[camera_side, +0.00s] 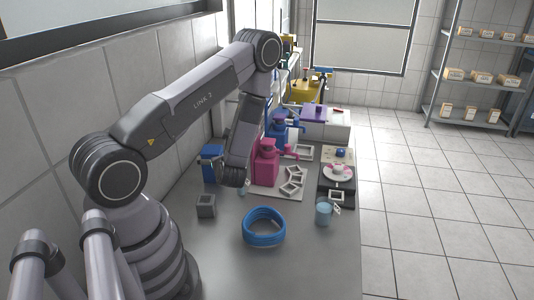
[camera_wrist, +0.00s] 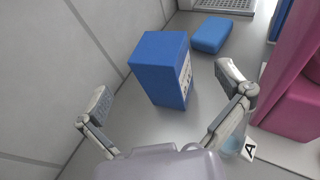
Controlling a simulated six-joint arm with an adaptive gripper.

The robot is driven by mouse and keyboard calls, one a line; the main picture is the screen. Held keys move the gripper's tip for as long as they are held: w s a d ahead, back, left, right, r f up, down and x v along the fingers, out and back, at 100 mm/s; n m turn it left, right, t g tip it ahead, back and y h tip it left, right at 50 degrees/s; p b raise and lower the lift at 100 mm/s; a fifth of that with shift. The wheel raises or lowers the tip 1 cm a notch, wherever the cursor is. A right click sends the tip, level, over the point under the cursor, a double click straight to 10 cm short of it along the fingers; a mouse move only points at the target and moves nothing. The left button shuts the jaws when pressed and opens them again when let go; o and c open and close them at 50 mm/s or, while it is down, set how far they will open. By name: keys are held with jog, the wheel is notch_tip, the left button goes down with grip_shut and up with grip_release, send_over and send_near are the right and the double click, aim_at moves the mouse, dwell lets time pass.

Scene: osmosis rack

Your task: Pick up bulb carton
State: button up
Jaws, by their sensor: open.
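The blue carton (camera_wrist: 163,68), which I take to be the bulb carton, stands upright on the grey bench in the wrist view, with a white printed label on its right face. It also shows in the side view (camera_side: 210,165), left of my arm's wrist. My gripper (camera_wrist: 164,82) is open and empty, its fingers spread to the left and right of the carton in the picture. The carton appears beyond the fingertips, and I see no contact. In the side view my gripper is mostly hidden by the arm.
A smaller blue block (camera_wrist: 211,35) lies behind the carton. A magenta apparatus (camera_wrist: 292,95) stands close on the right, with a small clear vessel (camera_wrist: 235,143) near it. The tiled wall (camera_wrist: 60,60) is close on the left. A blue hose coil (camera_side: 264,228) lies on the front bench.

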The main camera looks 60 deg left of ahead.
aim_at(213, 151)
jog(key=x, duration=0.8)
jog(key=shift+s+f, duration=0.1)
jog(key=shift+f, duration=0.1)
jog(key=shift+d, duration=0.1)
jog(key=c, duration=1.3)
